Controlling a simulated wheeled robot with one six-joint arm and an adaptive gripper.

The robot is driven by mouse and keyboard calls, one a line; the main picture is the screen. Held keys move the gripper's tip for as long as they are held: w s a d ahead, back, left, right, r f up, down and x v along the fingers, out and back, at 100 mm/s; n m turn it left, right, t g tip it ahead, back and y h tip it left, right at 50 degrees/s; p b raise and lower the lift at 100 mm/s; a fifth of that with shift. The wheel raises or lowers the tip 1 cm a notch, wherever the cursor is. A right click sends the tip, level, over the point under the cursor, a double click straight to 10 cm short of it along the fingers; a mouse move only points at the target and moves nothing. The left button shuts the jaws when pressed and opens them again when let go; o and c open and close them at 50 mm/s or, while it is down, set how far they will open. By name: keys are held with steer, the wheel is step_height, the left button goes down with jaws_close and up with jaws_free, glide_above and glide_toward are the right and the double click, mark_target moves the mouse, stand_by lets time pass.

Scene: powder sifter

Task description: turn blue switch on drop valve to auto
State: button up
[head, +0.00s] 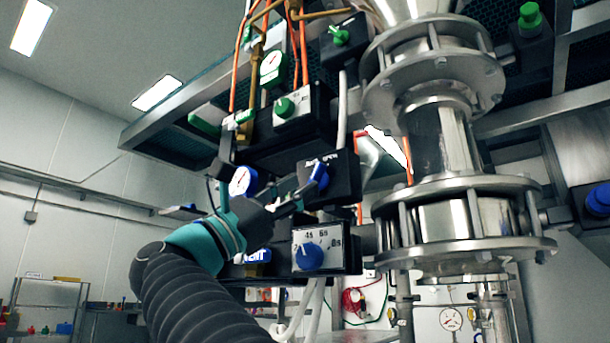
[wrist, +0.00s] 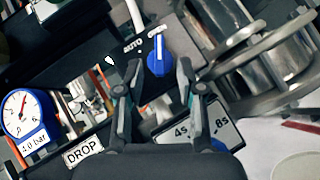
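The blue switch (head: 319,175) sits on a black valve box (head: 345,177) in the head view. It also shows in the wrist view (wrist: 158,58), where its white pointer line stands upright, aimed at a small label above it that I cannot read for sure. The "AUTO" label (wrist: 132,45) is up and left of the switch. A "DROP" plate (wrist: 83,152) is at lower left. My gripper (head: 298,198) is just left of and below the switch in the head view. In the wrist view my gripper (wrist: 152,82) has its fingers apart, empty, with the switch beyond the tips.
A blue dial (head: 309,256) on a 4s/6s timer panel (head: 334,240) sits just below. A blue-rimmed gauge (wrist: 24,110) is left in the wrist view. The steel flanged column (head: 440,140) stands close on the right. A green-knob box (head: 300,112) is above.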

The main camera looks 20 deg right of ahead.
mark_target(317, 177)
steer(key=shift+x, duration=1.15)
jaws_close()
